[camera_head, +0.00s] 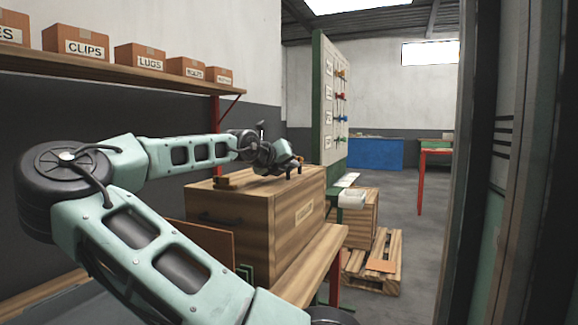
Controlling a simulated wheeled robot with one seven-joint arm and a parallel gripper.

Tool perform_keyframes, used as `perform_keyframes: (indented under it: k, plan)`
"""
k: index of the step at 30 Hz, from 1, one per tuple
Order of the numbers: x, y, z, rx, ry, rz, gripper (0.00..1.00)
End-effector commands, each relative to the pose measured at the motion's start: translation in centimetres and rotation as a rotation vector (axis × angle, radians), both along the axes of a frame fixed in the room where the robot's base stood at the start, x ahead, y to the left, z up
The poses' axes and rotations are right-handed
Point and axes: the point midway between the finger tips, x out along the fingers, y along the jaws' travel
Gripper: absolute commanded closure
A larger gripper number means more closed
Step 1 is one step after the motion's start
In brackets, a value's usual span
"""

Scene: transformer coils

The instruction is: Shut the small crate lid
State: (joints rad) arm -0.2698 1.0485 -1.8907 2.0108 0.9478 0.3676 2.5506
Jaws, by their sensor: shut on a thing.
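A brown wooden crate (250,222) with a pale label and a dark side handle stands on the wooden bench. Its lid (312,178) looks to lie flat across the top. A wooden bar (234,179) shows on the lid's far left part. My gripper (294,172) is low over the lid at its back, pointing down to the right. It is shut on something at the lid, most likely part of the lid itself. The hold is small and partly hidden by the gripper's dark body, so the exact contact cannot be made out.
The bench (318,262) has red legs. A shelf of labelled boxes (82,44) runs along the left wall. A green panel edge (319,105) rises behind the crate. A dark post fills the right.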

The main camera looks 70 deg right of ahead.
Motion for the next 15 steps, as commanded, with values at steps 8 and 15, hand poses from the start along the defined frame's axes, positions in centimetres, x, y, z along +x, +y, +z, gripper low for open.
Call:
perform_keyframes:
  k: [8,15]
  plan:
    - [-0.07,0.06,-0.50,0.010,0.000,-0.002,0.67]
    - [-0.04,0.08,-0.34,0.007,0.001,-0.002,0.67]
